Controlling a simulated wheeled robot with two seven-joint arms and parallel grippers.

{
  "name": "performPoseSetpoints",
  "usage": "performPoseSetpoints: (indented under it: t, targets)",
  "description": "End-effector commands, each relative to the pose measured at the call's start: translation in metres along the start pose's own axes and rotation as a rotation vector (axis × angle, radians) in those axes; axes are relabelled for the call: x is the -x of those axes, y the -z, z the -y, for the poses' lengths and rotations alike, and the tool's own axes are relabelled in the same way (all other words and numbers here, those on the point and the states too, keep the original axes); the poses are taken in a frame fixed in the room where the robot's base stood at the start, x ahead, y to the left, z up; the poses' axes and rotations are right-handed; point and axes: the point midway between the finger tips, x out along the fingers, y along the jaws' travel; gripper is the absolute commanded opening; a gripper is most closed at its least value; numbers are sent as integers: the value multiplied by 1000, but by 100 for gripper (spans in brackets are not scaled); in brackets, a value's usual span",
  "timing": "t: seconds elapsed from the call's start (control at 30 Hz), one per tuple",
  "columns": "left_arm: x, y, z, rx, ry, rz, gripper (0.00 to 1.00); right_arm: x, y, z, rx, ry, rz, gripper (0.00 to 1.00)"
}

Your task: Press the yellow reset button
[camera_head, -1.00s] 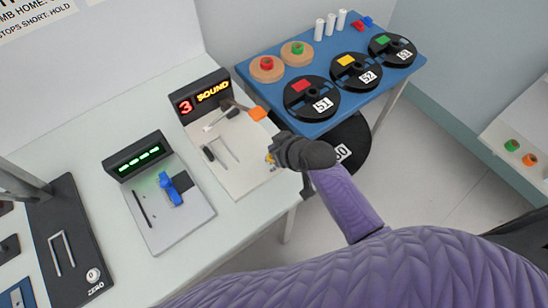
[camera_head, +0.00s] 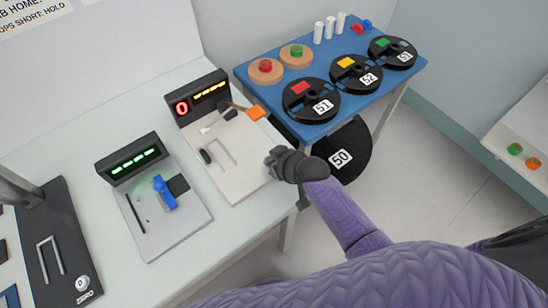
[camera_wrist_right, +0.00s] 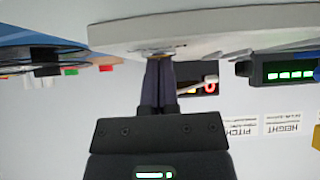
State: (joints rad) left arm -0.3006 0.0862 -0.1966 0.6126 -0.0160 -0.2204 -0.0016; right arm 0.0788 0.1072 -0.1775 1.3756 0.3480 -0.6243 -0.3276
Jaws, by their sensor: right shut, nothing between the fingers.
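The rewind station with the pale base (camera_head: 238,178) stands at the table's right edge. Its display (camera_head: 196,98) shows a red 0 and orange dashes. My right gripper (camera_head: 271,161) is shut and empty, with its tips at the front right corner of this base. The yellow button is hidden behind the gripper in the head view. My left gripper is out of view.
A second station (camera_head: 165,220) with a blue part and green display stands to the left. A blue table (camera_head: 330,125) with black reels is at the back right. A black reel marked 50 (camera_head: 343,160) is beneath it.

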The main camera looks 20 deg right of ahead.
Motion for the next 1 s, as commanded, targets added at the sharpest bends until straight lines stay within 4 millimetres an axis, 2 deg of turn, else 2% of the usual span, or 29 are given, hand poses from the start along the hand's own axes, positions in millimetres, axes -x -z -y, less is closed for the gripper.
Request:
performPoseSetpoints:
  t: [0.03,0.17,0.27,0.47,0.7,0.8,1.0]
  targets:
    - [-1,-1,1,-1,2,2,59,-1,-9,2,-2,5,24,0]
    - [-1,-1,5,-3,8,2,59,-1,-10,2,-2,6,29,0]
    - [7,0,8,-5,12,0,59,4,-4,2,-1,6,28,0]
    - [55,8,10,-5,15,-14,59,36,38,2,-2,-1,10,0]
    - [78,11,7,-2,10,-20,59,90,32,1,-2,-2,9,0]
    - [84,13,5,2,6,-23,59,108,33,1,-1,-1,6,0]
    - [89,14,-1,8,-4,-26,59,126,31,1,-3,-1,6,0]
